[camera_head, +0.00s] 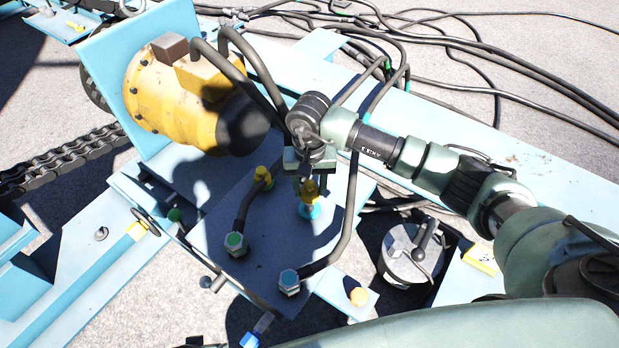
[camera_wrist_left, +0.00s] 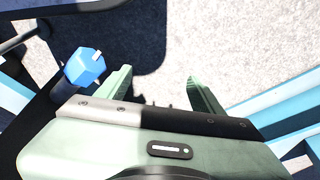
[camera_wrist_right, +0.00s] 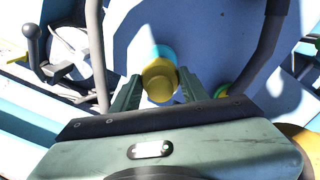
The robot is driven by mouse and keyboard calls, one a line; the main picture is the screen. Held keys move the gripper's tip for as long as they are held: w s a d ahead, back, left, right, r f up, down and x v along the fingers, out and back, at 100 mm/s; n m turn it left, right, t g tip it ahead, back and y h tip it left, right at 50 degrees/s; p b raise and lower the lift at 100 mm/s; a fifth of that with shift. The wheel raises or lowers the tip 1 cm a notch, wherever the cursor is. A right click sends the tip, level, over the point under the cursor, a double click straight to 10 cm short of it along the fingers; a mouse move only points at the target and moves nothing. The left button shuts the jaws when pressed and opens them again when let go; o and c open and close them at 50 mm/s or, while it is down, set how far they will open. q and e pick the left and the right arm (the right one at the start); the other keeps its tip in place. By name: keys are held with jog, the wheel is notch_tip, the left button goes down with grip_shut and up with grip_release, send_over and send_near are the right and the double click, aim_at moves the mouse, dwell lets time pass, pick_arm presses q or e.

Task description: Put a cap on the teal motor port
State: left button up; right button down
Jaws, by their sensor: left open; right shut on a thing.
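The teal port (camera_head: 309,211) shows as a teal ring on the dark plate under my right gripper. It also shows in the right wrist view (camera_wrist_right: 163,51). My right gripper (camera_head: 308,183) is shut on a yellow cap (camera_wrist_right: 159,82), which lines up with the teal port and covers part of it. I cannot tell whether the cap is fully seated on it. In the left wrist view my left gripper (camera_wrist_left: 160,92) is open and empty. A blue cap (camera_wrist_left: 85,68) is left of its fingers, outside them.
Hose fittings with a green mark (camera_head: 235,242), a blue mark (camera_head: 289,280) and a yellow mark (camera_head: 262,175) stand on the plate. A yellow motor (camera_head: 150,95) is behind. Curved black hoses pass close to my right gripper.

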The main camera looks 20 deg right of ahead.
aim_at(310, 198)
jog(key=shift+f, duration=0.15)
jog(key=shift+f+b, duration=0.4)
jog(key=shift+b, duration=0.05)
notch_tip(310, 198, down, 4)
jog(key=b, duration=0.2)
jog(key=shift+r+b, duration=0.25)
jog(key=shift+b, duration=0.1)
pick_arm(q)
notch_tip(310, 198, up, 10)
jog(key=w, duration=0.1)
jog(key=shift+f, duration=0.15)
pick_arm(e)
jog(key=shift+f, duration=0.1)
pick_arm(q)
jog(key=shift+r, duration=0.3)
pick_arm(e)
jog(key=shift+b, duration=0.3)
pick_arm(q)
jog(key=shift+s+r, duration=0.25)
jog(key=shift+r, duration=0.1)
jog(key=shift+a, duration=0.1)
